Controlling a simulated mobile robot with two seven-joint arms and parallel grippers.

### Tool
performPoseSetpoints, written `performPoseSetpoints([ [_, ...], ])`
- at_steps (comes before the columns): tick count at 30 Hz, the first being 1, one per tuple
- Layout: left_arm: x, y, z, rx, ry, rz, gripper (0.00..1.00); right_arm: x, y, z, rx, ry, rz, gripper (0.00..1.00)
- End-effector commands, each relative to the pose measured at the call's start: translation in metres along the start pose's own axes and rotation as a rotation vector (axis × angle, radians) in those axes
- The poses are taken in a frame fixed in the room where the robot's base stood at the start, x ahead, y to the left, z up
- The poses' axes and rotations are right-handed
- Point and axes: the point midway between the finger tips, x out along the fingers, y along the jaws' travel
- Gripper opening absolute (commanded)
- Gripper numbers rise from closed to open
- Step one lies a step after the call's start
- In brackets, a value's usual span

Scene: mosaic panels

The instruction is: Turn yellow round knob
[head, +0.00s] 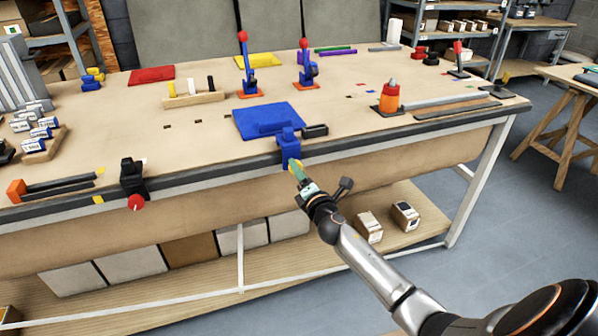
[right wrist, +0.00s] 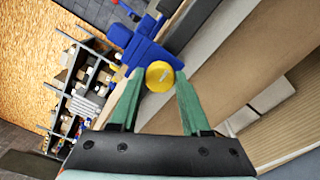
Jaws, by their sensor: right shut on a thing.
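The yellow round knob (right wrist: 160,76) sits on the front of a blue clamp-like block (head: 288,146) fixed at the table's front edge. The block also shows in the right wrist view (right wrist: 138,45). My right gripper (head: 296,169) reaches up to the knob from the front. Its green fingers stand on either side of the knob in the right wrist view, shut on it. In the head view the fingers hide most of the knob. My left gripper is not in view.
A black clamp with a red knob (head: 134,202) sits on the same table edge to the left. A blue mat (head: 268,118) lies behind the blue block. An orange cone-like device (head: 389,97) stands to the right. The space in front of the table is clear.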

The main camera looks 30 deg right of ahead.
Motion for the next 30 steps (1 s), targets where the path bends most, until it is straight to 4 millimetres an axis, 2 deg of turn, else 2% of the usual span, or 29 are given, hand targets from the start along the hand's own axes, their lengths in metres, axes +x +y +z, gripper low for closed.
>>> performPoseSetpoints([
  [12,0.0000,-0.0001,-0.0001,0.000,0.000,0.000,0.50,-0.0002,-0.0008,-0.0004,-0.012,0.001,-0.001,0.00],
  [13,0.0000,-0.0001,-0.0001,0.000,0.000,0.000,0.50,-0.0002,-0.0008,-0.0004,-0.012,0.001,-0.001,0.50],
  [20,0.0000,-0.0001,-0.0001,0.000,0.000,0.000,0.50,-0.0001,-0.0005,-0.0003,-0.010,0.001,0.000,0.76],
  [30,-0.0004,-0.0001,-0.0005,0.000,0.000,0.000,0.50,-0.0037,-0.0006,-0.0003,-0.008,0.001,-0.001,0.77],
])
